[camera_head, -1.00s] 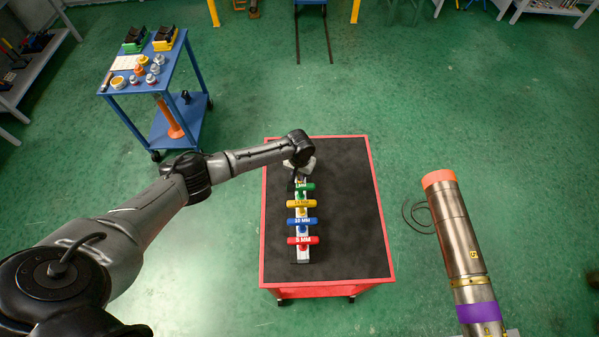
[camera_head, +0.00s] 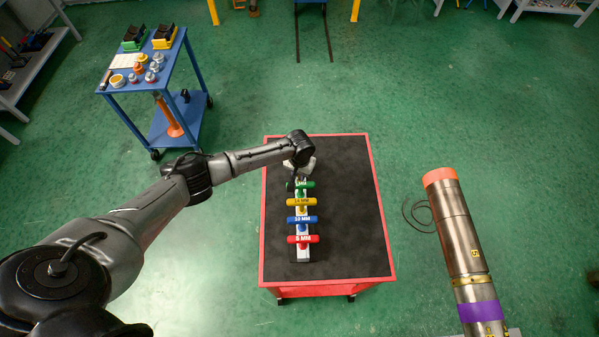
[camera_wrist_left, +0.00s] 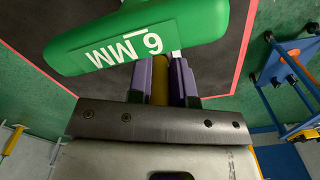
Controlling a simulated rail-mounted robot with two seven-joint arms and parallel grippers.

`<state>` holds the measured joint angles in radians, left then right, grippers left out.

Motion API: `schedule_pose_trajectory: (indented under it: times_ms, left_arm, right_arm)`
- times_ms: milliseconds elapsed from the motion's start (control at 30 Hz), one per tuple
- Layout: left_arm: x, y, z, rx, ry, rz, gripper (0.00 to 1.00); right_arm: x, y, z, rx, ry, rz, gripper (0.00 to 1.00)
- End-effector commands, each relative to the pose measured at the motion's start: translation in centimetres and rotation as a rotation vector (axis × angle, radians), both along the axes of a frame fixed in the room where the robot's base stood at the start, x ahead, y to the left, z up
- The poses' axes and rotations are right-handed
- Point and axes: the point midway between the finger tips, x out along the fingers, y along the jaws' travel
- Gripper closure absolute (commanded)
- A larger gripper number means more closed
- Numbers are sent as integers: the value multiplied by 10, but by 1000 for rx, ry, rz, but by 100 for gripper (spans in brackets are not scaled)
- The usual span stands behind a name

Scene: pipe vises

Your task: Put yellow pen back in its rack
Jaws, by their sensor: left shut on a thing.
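My left gripper (camera_wrist_left: 162,82) is shut on a slim yellow piece (camera_wrist_left: 160,68), apparently the yellow pen; only a short part shows between the purple fingers. A green T-handle (camera_wrist_left: 150,38) marked 6 MM is close in front of the fingers. In the head view, the left gripper (camera_head: 294,182) is at the far end of a pale rack (camera_head: 303,254), next to the green handle (camera_head: 306,185). The held piece cannot be made out there. Yellow (camera_head: 288,203), blue (camera_head: 302,220) and red (camera_head: 304,239) T-handles line the rack. My right gripper is out of view.
The rack stands on a red cart (camera_head: 382,240) with a dark top, clear on its right side. A blue cart (camera_head: 172,62) with small items stands at the back left. A large metal pipe (camera_head: 459,235) rises at the right.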

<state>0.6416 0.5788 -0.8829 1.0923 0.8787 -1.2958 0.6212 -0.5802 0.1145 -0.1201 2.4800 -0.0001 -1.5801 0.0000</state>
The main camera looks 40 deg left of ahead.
Motion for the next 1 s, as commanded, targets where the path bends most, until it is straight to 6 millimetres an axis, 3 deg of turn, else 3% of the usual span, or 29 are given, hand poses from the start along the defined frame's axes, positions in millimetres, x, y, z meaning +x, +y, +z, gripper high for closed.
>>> schedule_pose_trajectory:
  times_ms: [1000]
  left_arm:
    - [0, 0, -14, 0, 0, 1, 96]
  right_arm:
    - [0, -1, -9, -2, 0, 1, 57]
